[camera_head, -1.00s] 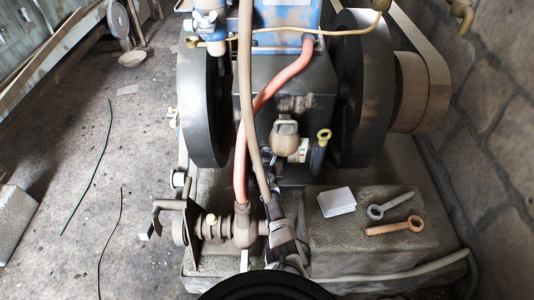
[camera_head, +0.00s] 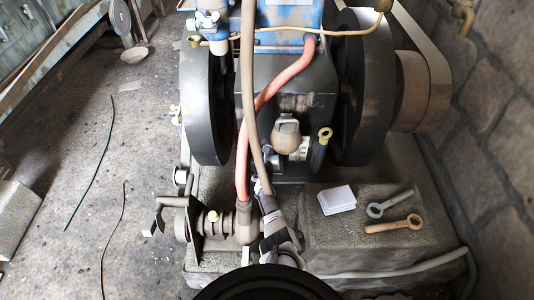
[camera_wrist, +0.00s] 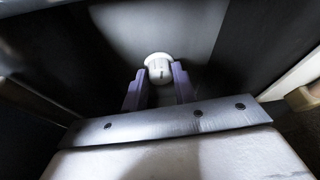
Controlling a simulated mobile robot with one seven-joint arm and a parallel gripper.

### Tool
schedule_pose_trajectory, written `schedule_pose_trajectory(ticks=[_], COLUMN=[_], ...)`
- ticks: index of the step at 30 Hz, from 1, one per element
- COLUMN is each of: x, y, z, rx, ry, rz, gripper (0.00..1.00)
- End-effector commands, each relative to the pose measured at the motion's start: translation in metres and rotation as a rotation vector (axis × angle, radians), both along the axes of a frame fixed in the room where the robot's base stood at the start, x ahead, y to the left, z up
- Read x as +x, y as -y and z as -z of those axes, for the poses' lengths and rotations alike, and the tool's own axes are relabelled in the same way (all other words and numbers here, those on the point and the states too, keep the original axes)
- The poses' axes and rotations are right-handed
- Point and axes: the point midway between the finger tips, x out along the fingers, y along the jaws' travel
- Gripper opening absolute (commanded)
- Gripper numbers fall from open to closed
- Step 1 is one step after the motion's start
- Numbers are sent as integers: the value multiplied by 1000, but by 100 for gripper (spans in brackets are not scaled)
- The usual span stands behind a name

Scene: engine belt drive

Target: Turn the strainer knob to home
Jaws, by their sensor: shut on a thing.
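The strainer knob (camera_wrist: 158,66) looks like a small round white knob with a dark slot in its face. It sits against a dark surface in the wrist view. My gripper (camera_wrist: 158,84) has its two purple fingers on either side of the knob and is shut on it. The lower part of the knob is shadowed between the fingers. In the head view I cannot clearly make out my fingertips. A white round part (camera_head: 299,149) shows beside a brown bulb-shaped fitting (camera_head: 286,134) on the engine front; I cannot tell if it is the knob.
Large dark flywheels (camera_head: 207,100) flank the engine. A red hose (camera_head: 272,90) and a brown hose (camera_head: 246,80) cross its front. A stone wall bounds the right.

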Motion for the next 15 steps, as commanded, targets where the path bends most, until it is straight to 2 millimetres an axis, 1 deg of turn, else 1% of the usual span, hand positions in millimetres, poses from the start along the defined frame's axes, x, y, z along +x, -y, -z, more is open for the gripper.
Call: schedule_pose_trajectory(ticks=[3, 4, 8, 9, 15], x=[-1, -1, -1, -1, 0], y=[0, 0, 0, 0, 0], z=[1, 1, 1, 1, 0], rx=[2, 2, 2, 2, 2], ry=[-2, -2, -2, -1, -1], rz=[1, 1, 1, 1, 1], gripper=[5, 30, 47, 49, 49])
